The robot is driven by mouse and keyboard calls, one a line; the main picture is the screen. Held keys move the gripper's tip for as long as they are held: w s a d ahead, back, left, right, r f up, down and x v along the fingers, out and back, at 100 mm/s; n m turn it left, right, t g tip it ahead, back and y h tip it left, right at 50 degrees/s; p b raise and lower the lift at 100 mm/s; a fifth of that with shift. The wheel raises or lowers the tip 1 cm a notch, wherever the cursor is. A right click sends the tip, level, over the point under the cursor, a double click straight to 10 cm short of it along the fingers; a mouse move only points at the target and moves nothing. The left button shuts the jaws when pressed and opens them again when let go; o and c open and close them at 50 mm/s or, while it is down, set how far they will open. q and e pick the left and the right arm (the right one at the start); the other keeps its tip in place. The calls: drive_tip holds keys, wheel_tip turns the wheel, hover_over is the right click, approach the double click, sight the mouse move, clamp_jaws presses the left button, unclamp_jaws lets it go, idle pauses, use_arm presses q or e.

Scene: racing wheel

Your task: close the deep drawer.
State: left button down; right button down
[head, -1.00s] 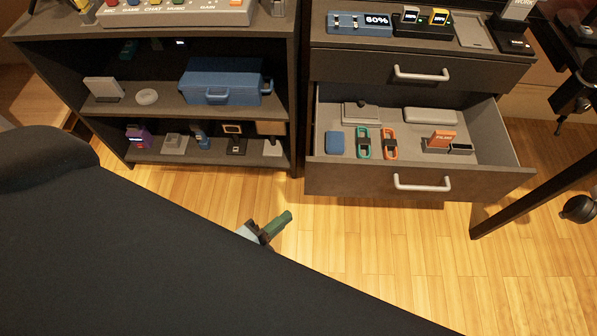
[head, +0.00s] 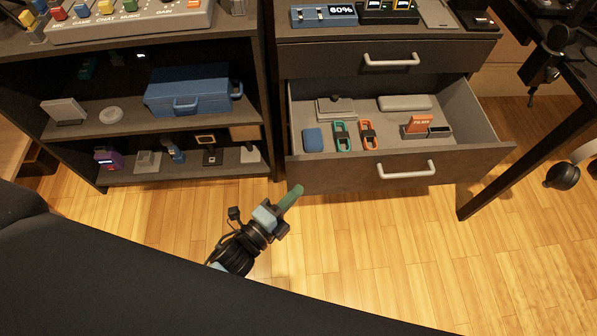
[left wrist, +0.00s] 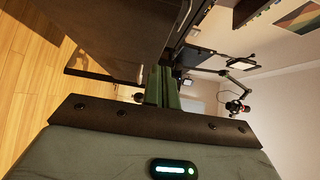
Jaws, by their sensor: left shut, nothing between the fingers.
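The deep drawer (head: 340,177) is the lower drawer of the dark cabinet. It stands pulled out, with a light bar handle (head: 405,170) on its front. My left gripper (head: 294,194) is shut and empty, its green fingers just below the left end of the drawer front in the head view. I cannot tell whether it touches the front. In the left wrist view the green fingers (left wrist: 161,88) are together, with a dark panel beside them. My right gripper is not in view.
Inside the drawer lie a blue box (head: 313,140), green and orange carabiner-like items, and an orange FILM box (head: 420,123). The upper drawer (head: 400,60) is shut. An open shelf (head: 110,130) with a blue case (head: 195,90) stands left. A dark desk leg (head: 520,165) stands right.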

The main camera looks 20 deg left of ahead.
sight(309, 162)
use_arm(q)
drive_tip(key=w, duration=0.5)
drive_tip(key=shift+w+a, duration=0.15)
drive_tip(key=shift+w, duration=0.4)
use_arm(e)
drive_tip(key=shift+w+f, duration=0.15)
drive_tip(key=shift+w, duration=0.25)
use_arm(q)
drive_tip(key=shift+w, duration=0.1)
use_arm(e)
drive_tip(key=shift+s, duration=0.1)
